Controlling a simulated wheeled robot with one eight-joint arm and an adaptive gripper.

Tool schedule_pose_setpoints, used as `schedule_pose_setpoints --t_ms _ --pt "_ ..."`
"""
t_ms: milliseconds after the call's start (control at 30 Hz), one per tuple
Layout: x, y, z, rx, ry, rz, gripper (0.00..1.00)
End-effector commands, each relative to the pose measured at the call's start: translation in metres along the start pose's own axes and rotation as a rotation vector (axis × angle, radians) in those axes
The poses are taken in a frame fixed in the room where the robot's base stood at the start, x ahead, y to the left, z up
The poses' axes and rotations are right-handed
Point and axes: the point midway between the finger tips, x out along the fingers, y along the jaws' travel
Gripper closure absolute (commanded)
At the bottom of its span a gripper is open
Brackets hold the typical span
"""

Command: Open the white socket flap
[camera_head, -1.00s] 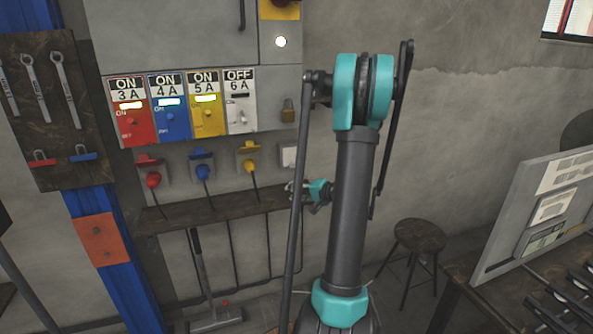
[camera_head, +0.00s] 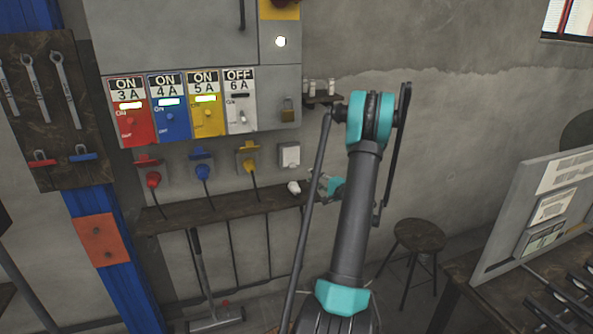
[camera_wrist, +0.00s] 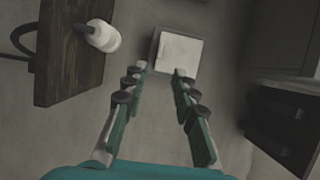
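The white socket flap (camera_head: 290,155) is on the wall below the OFF 6 A switch, right of the yellow plug. It is shut. In the wrist view the flap (camera_wrist: 179,54) is a pale square in a grey frame, just beyond the fingertips and roughly centred between them. My gripper (camera_wrist: 161,72) is open and empty, with its two fingers apart. In the head view my gripper (camera_head: 318,180) is small and partly hidden by my arm, to the lower right of the flap. I cannot tell whether a finger touches the frame.
A white plug (camera_head: 294,187) lies on the wooden shelf (camera_head: 222,207) below the flap; it also shows in the wrist view (camera_wrist: 103,36). Red (camera_head: 153,179), blue (camera_head: 203,172) and yellow plugs (camera_head: 248,165) sit in sockets to the left. A stool (camera_head: 419,237) stands at right.

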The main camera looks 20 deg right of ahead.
Motion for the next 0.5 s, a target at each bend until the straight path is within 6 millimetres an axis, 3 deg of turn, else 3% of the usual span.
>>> schedule_pose_setpoints --t_ms 300,500 --pt "0.064 0.0 0.001 0.0 -0.003 0.0 0.72" --pt "0.092 0.0 0.001 0.0 -0.002 0.001 0.72"
